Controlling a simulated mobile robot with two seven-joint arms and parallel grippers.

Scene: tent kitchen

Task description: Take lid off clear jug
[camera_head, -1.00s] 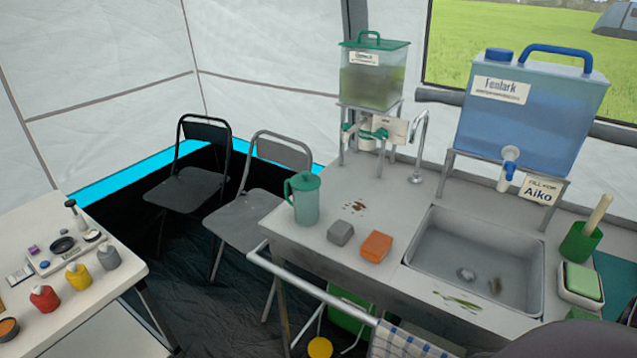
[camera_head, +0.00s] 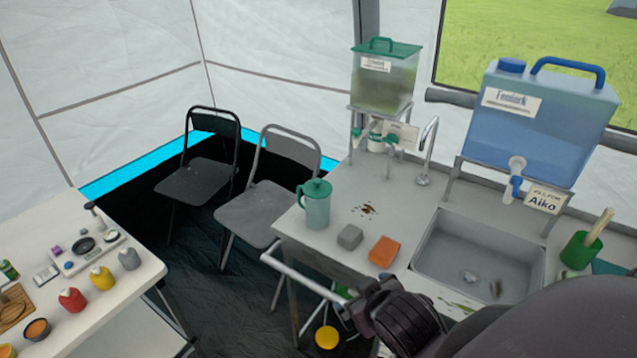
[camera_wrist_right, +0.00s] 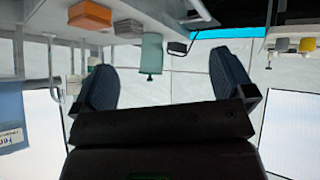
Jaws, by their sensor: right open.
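A small clear greenish pitcher (camera_head: 316,211) with a green lid (camera_head: 316,187) and side handle stands upright near the counter's left end. A larger clear water container (camera_head: 382,88) with a green handled lid (camera_head: 388,48) sits on a stand at the back; its lid is on. My right gripper (camera_head: 345,312) is low at the counter's front, by the rail, apart from both. In the right wrist view, which is upside down, its fingers (camera_wrist_right: 162,80) are open and empty, with the pitcher (camera_wrist_right: 151,50) beyond them. My left gripper is out of view.
A grey block (camera_head: 350,237) and orange sponge (camera_head: 384,251) lie right of the pitcher. The sink (camera_head: 470,262) and blue container (camera_head: 540,125) are further right. A front rail (camera_head: 300,278) edges the counter. Folding chairs (camera_head: 272,195) stand left.

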